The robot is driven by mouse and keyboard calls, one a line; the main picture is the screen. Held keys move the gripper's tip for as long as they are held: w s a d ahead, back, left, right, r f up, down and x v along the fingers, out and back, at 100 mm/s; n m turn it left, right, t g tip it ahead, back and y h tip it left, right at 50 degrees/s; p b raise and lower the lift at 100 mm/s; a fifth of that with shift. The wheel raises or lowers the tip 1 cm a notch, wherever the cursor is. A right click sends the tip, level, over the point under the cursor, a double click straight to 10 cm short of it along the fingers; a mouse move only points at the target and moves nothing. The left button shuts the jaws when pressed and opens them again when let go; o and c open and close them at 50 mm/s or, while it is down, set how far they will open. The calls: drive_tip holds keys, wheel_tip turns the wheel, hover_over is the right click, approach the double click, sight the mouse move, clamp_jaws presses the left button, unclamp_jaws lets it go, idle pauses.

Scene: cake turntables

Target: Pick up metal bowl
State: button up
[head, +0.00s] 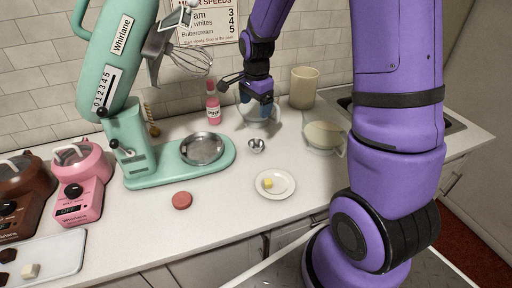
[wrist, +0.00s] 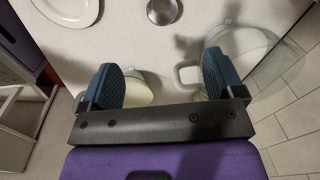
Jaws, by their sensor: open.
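A small shiny metal bowl (head: 256,145) stands on the white counter, left of a glass jug with pale contents and behind a white plate. It also shows at the top edge of the wrist view (wrist: 162,10), beyond the fingertips and partly cut off. A wider metal dish (head: 202,148) sits on the green mixer's base. My gripper (head: 258,92) hangs above and behind the small bowl, near a clear glass jug (head: 260,114). In the wrist view my gripper (wrist: 168,80) has its two blue fingers wide apart, with nothing held between them.
The plate (head: 274,190) holds a yellow piece. The pale-filled jug (head: 323,137) stands at right, a beige canister (head: 304,87) behind. A pink bottle (head: 213,104) and the tall mixer (head: 120,60) are at left. A red disc (head: 182,200) lies in front. Counter around the small bowl is clear.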

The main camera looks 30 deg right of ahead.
wheel_tip(320, 180, down, 6)
drive_tip(key=w+d+f+m, duration=0.1)
drive_tip(key=w+m, duration=0.1)
drive_tip(key=m, duration=0.1)
hover_over(256, 144)
drive_tip(key=s, duration=0.1)
drive_tip(key=shift+g, duration=0.4)
drive_tip(key=f, duration=0.5)
drive_tip(key=shift+a+f, duration=0.1)
drive_tip(key=shift+a, duration=0.3)
drive_tip(key=shift+s+f, duration=0.15)
drive_tip(key=shift+f, duration=1.15)
drive_tip(key=shift+s+f, duration=0.15)
drive_tip(key=shift+f, duration=1.15)
drive_tip(key=c, duration=1)
